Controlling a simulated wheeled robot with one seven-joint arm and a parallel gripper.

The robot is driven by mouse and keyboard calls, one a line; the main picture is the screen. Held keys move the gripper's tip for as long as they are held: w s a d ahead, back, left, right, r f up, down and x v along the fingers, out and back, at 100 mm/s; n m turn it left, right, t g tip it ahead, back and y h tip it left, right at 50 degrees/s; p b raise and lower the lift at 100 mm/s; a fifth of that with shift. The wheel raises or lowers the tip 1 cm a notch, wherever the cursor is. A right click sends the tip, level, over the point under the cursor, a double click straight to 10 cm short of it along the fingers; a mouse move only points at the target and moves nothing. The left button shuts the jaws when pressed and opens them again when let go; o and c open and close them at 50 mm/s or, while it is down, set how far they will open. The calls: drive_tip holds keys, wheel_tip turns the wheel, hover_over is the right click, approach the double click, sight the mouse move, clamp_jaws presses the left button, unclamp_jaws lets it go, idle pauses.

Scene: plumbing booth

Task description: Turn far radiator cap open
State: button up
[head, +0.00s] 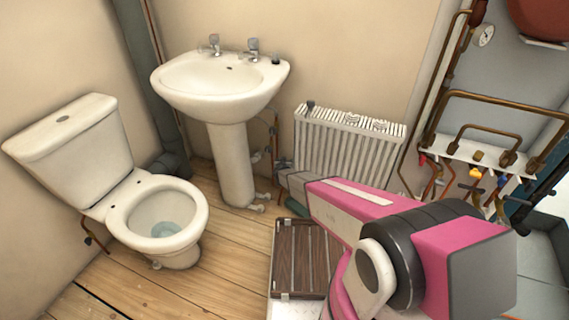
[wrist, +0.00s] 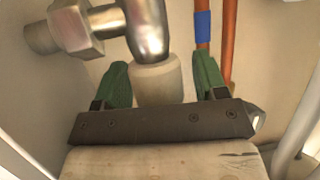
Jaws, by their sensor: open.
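The white radiator (head: 345,148) stands against the wall right of the basin in the head view. My gripper (wrist: 161,72) has two green fingers and is open. A pale, rounded cap (wrist: 157,82) sits between the fingers in the wrist view, with a gap visible on either side. The cap joins a shiny metal valve body (wrist: 148,30) with a large nut (wrist: 75,28) at its left.
In the wrist view, copper pipes (wrist: 203,60), one with a blue band, run close behind the right finger. The head view shows the basin (head: 222,85), the toilet (head: 165,215), a slatted wooden board (head: 300,262) and pipework (head: 490,150) at right. The floor (head: 150,290) at lower left is clear.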

drive_tip(key=v, duration=1)
drive_tip(key=shift+s, duration=0.25)
drive_tip(key=shift+s, duration=0.1)
